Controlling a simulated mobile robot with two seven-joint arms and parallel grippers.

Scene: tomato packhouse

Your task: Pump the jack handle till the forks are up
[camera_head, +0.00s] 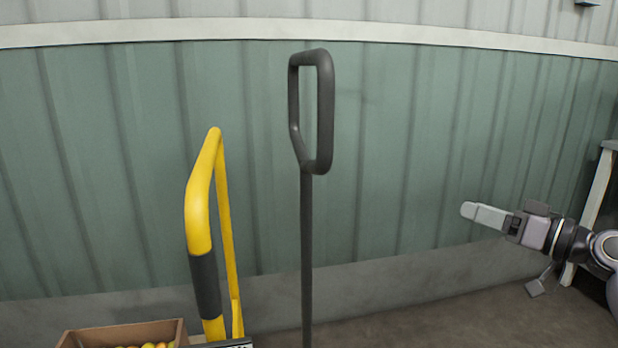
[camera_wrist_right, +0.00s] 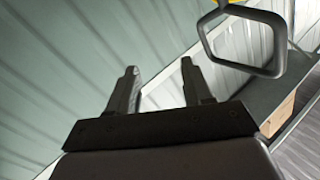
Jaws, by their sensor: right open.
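The jack handle (camera_head: 326,110) is a dark grey closed loop on a long upright shaft, in the middle of the head view. The shaft's lower end runs out of the frame, and the forks are not in view. My right gripper (camera_head: 474,212) is at the right of the head view, pointing left, well apart from the handle and lower than its loop. In the right wrist view my gripper (camera_wrist_right: 160,88) is open with nothing between its fingers. The handle loop (camera_wrist_right: 247,71) shows there at upper right, beyond the fingertips. My left gripper is not in view.
A yellow rail (camera_head: 197,215) with a black sleeve stands left of the handle. A cardboard box (camera_head: 170,327) of tomatoes is at bottom left. A green corrugated wall (camera_head: 430,140) closes the back. A pale frame leg (camera_head: 599,185) is at right. The space between handle and gripper looks clear.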

